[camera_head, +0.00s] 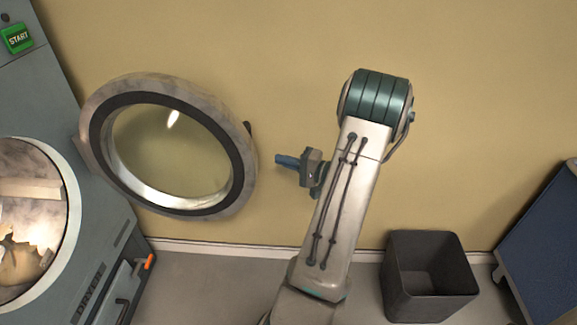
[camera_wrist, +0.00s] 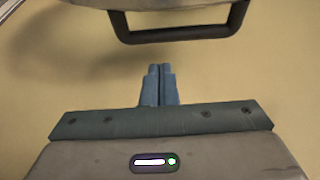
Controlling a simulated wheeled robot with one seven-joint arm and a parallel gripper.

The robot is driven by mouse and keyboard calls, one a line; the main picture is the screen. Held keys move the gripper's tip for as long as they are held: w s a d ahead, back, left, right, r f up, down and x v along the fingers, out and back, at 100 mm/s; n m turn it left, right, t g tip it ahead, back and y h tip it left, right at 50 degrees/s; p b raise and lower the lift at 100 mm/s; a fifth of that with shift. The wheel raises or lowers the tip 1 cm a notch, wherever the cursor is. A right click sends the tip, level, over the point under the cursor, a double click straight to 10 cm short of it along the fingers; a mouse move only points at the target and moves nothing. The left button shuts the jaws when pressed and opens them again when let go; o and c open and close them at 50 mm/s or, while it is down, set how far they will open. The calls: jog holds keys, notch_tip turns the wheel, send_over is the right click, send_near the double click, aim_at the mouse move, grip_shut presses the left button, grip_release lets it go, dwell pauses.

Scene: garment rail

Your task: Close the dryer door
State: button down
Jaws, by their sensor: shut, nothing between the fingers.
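The dryer door (camera_head: 239,180) is a round grey marbled ring with a dark inner band and a glass pane, swung wide open to the right of the dryer (camera_head: 100,225). Its dark handle (camera_head: 249,128) shows at the door's right edge. In the wrist view the black bar handle (camera_wrist: 180,36) and part of the door's rim (camera_wrist: 170,5) are at the top. My gripper (camera_head: 278,160) is just right of the door, apart from it. In the wrist view its blue fingers (camera_wrist: 159,70) are together and empty, below the handle and not touching it.
The dryer's round opening (camera_head: 75,200) is at the left, with a green START button (camera_head: 17,38) above. An orange-tipped lever (camera_head: 149,261) sticks out below. A dark open bin (camera_head: 430,302) and a blue object (camera_head: 550,245) stand at the right. The wall (camera_head: 280,60) is bare.

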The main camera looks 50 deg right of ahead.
jog(key=shift+w+a+b, duration=0.25)
jog(key=shift+w+a, duration=0.25)
jog(key=shift+a, duration=0.35)
jog(key=shift+w+a+b, duration=0.2)
jog(key=shift+w+a, duration=0.3)
jog(key=shift+a, duration=0.35)
jog(key=shift+w+a+b, duration=0.25)
jog(key=shift+w+a, duration=0.25)
jog(key=shift+a, duration=0.35)
